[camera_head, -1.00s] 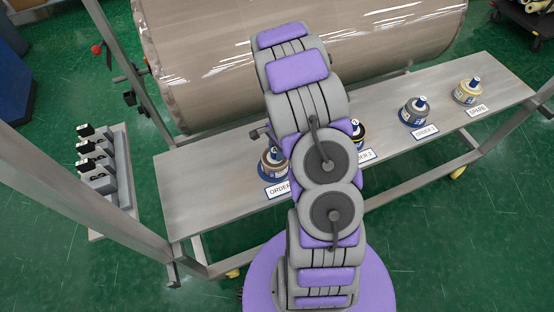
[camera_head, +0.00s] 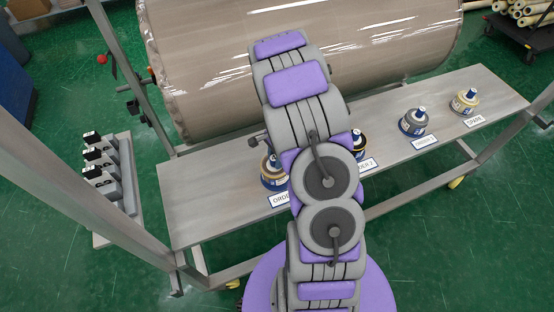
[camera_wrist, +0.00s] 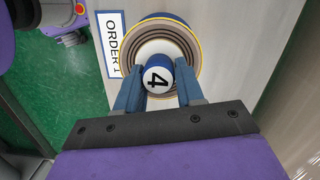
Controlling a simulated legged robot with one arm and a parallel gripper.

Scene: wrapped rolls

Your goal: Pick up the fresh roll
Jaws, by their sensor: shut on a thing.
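A roll (camera_head: 270,181) with a blue base and brown rings is at the ORDER 1 label, at the left of the bench, partly behind my arm. In the wrist view the same roll (camera_wrist: 189,52) shows from above, with a blue knob (camera_wrist: 157,72) marked 4. My gripper (camera_wrist: 158,84) has its two blue fingers on either side of that knob and is shut on it. In the head view my gripper (camera_head: 260,141) is mostly hidden by my arm. I cannot tell whether the roll is clear of the bench.
The grey bench (camera_head: 215,205) also holds rolls at ORDER 2 (camera_head: 359,146), a third label (camera_head: 412,125) and SPARE (camera_head: 464,103). A large wrapped roll (camera_head: 200,70) lies behind it. A rack of dark-topped blocks (camera_head: 104,170) stands at the left. Metal posts frame the bench.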

